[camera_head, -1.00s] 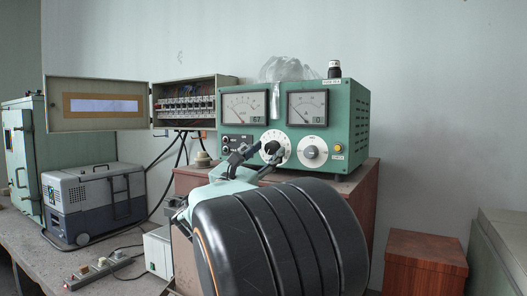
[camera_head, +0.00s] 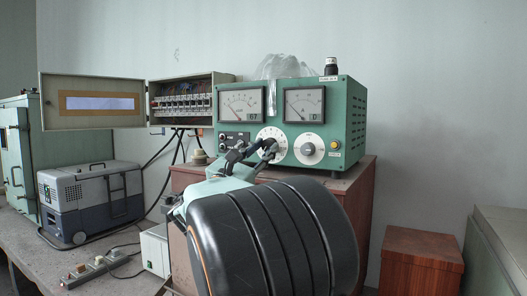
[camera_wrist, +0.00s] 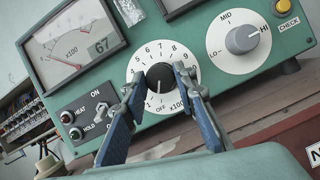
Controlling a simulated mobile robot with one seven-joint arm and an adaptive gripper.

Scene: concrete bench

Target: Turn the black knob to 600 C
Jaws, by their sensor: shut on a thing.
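The black knob (camera_wrist: 160,77) sits at the middle of a white dial (camera_wrist: 146,62) marked OFF and with numbers, x100. A white line on the knob points down, toward the OFF side of the dial. My gripper (camera_wrist: 159,82) is shut on the knob, with one blue-and-black finger on its left and one on its right. In the head view my gripper (camera_head: 262,149) covers much of the knob and the lower part of the dial. The dial (camera_head: 272,132) is on the front of a green instrument box (camera_head: 345,125).
A grey knob (camera_wrist: 241,40) on a LO-MID-HI dial is right of the black knob. Analog meters (camera_head: 241,103) sit above. An open fuse box (camera_head: 182,104) and a cooler (camera_head: 90,200) stand left.

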